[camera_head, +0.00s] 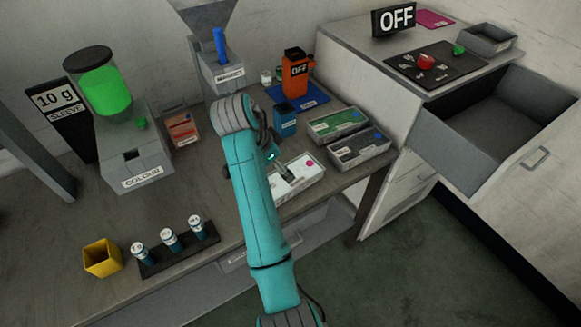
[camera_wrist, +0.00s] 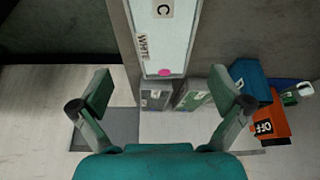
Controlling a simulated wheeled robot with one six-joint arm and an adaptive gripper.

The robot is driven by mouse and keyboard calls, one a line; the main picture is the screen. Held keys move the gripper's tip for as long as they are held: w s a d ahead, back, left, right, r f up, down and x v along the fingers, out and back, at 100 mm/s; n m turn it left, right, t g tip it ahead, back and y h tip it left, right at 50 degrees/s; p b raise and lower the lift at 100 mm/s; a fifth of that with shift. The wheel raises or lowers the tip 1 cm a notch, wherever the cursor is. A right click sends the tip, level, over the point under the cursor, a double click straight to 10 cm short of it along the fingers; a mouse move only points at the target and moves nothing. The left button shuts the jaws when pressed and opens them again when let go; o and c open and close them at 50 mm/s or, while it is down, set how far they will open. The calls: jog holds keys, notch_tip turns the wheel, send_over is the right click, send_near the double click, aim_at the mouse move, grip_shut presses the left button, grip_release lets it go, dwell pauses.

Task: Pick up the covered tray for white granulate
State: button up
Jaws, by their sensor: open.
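The white-lidded tray (camera_head: 303,188) lies near the front edge of the workbench, partly hidden behind my arm in the head view. It has a pink dot on its lid. In the wrist view the tray (camera_wrist: 165,45) shows a "WHITE" label, a "C" label and the pink dot, beyond my fingers and roughly centred between them. My gripper (camera_wrist: 163,88) is open, with nothing between its fingers. In the head view my gripper (camera_head: 287,173) is over the tray; the exact gap cannot be told.
A green-lidded tray (camera_head: 338,124) and a dark-lidded tray (camera_head: 359,148) lie right of the white one. A blue container (camera_head: 285,120) and an orange container (camera_head: 295,78) stand behind. A vial rack (camera_head: 180,247) and yellow cup (camera_head: 102,258) stand at left. An open drawer (camera_head: 490,125) juts out at right.

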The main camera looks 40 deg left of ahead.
jog(key=shift+w+f, duration=0.2)
jog(key=shift+f, duration=0.15)
jog(key=x, duration=1)
jog(key=shift+w+a, duration=0.1)
jog(key=shift+a, duration=0.15)
jog(key=shift+c, duration=0.3)
jog(key=shift+r, duration=0.15)
jog(key=c, duration=1.3)
